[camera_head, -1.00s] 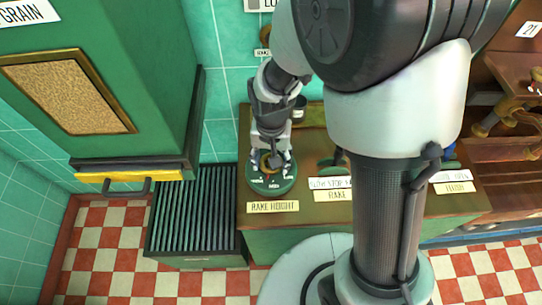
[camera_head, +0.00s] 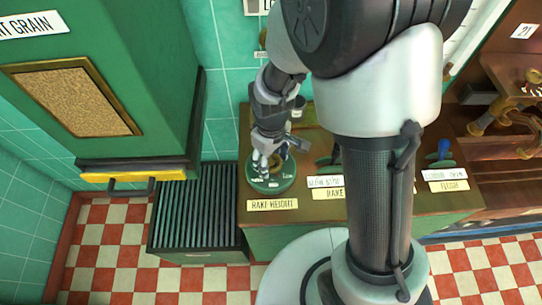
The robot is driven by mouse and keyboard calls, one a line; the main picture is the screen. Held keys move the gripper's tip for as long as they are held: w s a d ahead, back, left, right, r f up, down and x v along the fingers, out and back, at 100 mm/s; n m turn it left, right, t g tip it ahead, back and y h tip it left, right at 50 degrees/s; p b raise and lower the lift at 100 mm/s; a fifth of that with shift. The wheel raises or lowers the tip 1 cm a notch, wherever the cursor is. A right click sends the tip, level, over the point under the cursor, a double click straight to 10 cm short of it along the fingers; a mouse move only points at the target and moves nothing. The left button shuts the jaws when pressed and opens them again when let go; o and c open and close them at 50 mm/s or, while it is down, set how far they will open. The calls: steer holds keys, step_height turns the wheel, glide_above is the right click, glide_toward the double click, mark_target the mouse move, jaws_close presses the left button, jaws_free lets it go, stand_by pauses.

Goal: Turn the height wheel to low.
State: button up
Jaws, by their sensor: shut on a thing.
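The height wheel is a small brassy ring (camera_head: 285,168) on a round green dial plate (camera_head: 277,188), on the wooden counter above a "RAKE HEIGHT" label (camera_head: 272,204). My gripper (camera_head: 267,165) reaches down over the dial from above and is shut on the wheel, with its fingers turned at a slant. The fingers and wrist hide most of the wheel and part of the dial lettering. "LOW" seems to stand at the dial's right side; the wheel's exact setting cannot be made out.
More labelled controls, including one marked "RAKE" (camera_head: 329,194) and one marked "FLUSH" (camera_head: 448,186), stand to the right, partly behind my arm. A ridged dark-green box (camera_head: 197,215) is left of the counter. A green cabinet (camera_head: 125,60) rises at upper left.

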mark_target(271, 162)
steer(key=shift+n+p, duration=0.3)
steer(key=shift+n, duration=1.9)
steer(key=o, duration=1.1)
steer(key=shift+c, duration=0.2)
step_height(271, 162, up, 12)
